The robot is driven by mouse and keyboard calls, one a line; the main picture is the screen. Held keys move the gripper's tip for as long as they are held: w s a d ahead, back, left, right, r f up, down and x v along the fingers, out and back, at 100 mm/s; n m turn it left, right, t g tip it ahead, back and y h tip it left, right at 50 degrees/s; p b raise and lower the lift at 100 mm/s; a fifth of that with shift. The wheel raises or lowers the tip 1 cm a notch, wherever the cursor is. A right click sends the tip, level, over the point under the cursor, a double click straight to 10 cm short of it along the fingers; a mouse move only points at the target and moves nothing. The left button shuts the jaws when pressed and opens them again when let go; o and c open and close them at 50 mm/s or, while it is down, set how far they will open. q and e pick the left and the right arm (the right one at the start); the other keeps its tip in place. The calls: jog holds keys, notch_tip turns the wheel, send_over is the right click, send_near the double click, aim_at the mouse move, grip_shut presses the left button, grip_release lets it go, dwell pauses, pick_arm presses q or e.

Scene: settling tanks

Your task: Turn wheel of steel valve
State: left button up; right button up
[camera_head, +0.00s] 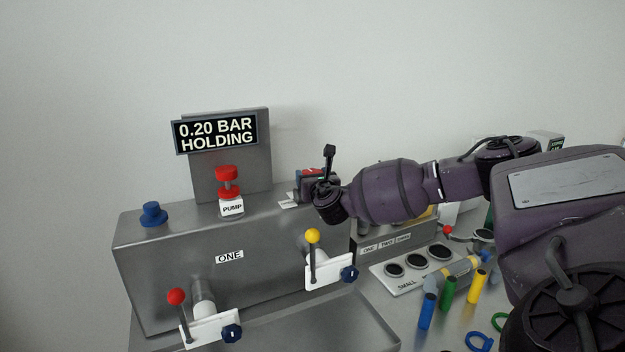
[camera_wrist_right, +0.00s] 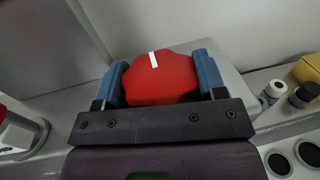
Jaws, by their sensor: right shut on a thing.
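A red valve wheel (camera_wrist_right: 163,82) with a white mark on its rim shows in the right wrist view. My right gripper (camera_wrist_right: 160,70) has its two blue fingers on either side of the wheel and is shut on it. In the head view my right gripper (camera_head: 312,184) is at the top right end of the steel tank marked ONE (camera_head: 190,262). There the wheel is mostly hidden by the gripper. The valve body below the wheel is hidden in both views. My left gripper is not in view.
A sign (camera_head: 215,133) reads 0.20 BAR HOLDING. A red pump knob (camera_head: 227,174) and a blue knob (camera_head: 153,214) stand on the tank. Yellow-knobbed (camera_head: 313,236) and red-knobbed (camera_head: 177,297) levers stick out in front. Several coloured cylinders (camera_head: 447,292) stand at lower right.

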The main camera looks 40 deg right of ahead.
jog(key=n+y+b, duration=0.1)
jog(key=t+y+b, duration=0.1)
jog(key=shift+d+f+n+y, duration=0.1)
jog(key=shift+f+n+y, duration=0.2)
jog(key=shift+n, duration=0.1)
jog(key=shift+n+t+y+b, duration=0.3)
jog(key=shift+n+y+b, duration=0.2)
jog(key=shift+y+b, duration=0.4)
jog(key=n+y+b, duration=0.2)
jog(key=y+b, duration=0.1)
jog(key=b, duration=0.2)
jog(key=shift+n+y, duration=0.3)
jog(key=shift+y, duration=0.1)
jog(key=shift+n+y+b, duration=0.5)
jog(key=shift+y+b, duration=0.3)
jog(key=shift+b, duration=0.3)
jog(key=shift+r+y+b, duration=0.15)
jog(key=shift+y+b, duration=0.15)
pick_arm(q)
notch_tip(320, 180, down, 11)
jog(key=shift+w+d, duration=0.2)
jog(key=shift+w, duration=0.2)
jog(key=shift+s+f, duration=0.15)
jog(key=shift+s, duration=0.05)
pick_arm(e)
jog(key=shift+r, duration=0.1)
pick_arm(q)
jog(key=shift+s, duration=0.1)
pick_arm(e)
jog(key=o, duration=0.9)
